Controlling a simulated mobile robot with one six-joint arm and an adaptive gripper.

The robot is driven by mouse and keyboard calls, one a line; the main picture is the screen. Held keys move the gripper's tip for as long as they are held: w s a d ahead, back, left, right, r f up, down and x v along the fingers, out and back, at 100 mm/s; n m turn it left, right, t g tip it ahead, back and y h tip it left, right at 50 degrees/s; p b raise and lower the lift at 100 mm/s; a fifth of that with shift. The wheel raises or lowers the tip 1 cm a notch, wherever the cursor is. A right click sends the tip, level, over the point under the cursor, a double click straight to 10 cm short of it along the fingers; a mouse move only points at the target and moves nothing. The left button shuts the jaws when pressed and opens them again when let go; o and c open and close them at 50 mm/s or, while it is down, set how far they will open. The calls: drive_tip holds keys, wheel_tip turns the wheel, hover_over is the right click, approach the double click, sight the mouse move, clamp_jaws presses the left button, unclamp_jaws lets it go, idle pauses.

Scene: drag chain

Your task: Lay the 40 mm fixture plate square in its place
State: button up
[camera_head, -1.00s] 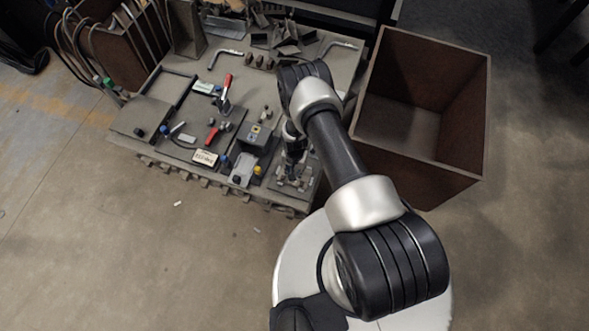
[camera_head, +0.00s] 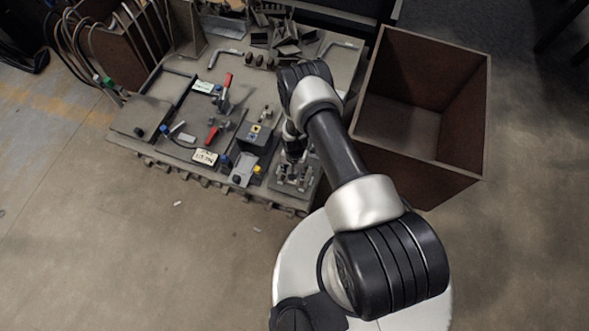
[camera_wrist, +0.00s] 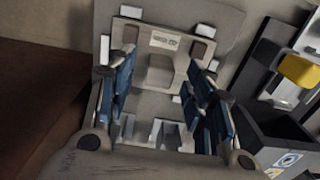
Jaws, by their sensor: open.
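In the wrist view a flat tan plate with a small printed label (camera_wrist: 165,40) and a raised middle block lies on a larger grey base; I take it for the 40 mm fixture plate (camera_wrist: 145,42). White pieces stand around its edges. My gripper (camera_wrist: 162,78) is open, with a blue-padded finger on each side of the plate's near part. I cannot tell whether the pads touch it, or whether it sits fully square. In the head view my gripper (camera_head: 294,158) is over the table's near right corner, and the plate beneath is small and partly hidden.
A rust-brown open bin (camera_head: 455,165) stands right of the table. Red-handled clamps (camera_head: 225,85), hex keys and loose metal parts lie across the table (camera_head: 265,90).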

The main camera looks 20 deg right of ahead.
wheel_tip(320, 180, up, 12)
idle(0.6)
idle(0.5)
drive_tip(key=w+r+n+t, duration=0.1)
drive_tip(key=w+r, duration=0.1)
drive_tip(key=r, duration=0.7)
drive_tip(key=w+r+n, duration=0.1)
drive_tip(key=w+r, duration=0.2)
drive_tip(key=r, duration=0.6)
drive_tip(key=s+r+n+t, duration=0.1)
drive_tip(key=s+r, duration=0.1)
drive_tip(key=r, duration=0.7)
drive_tip(key=s+r, duration=0.2)
drive_tip(key=r, duration=0.7)
drive_tip(key=s+r+n+t, duration=0.1)
drive_tip(key=s+r+n, duration=0.1)
drive_tip(key=s+r, duration=0.85)
drive_tip(key=s+r+n+t, duration=0.1)
drive_tip(key=s+r+n, duration=0.1)
drive_tip(key=s+r, duration=0.4)
drive_tip(key=s, duration=0.5)
drive_tip(key=shift+s+d+r+t, duration=0.2)
drive_tip(key=shift+s+t, duration=0.1)
drive_tip(key=shift+s, duration=0.1)
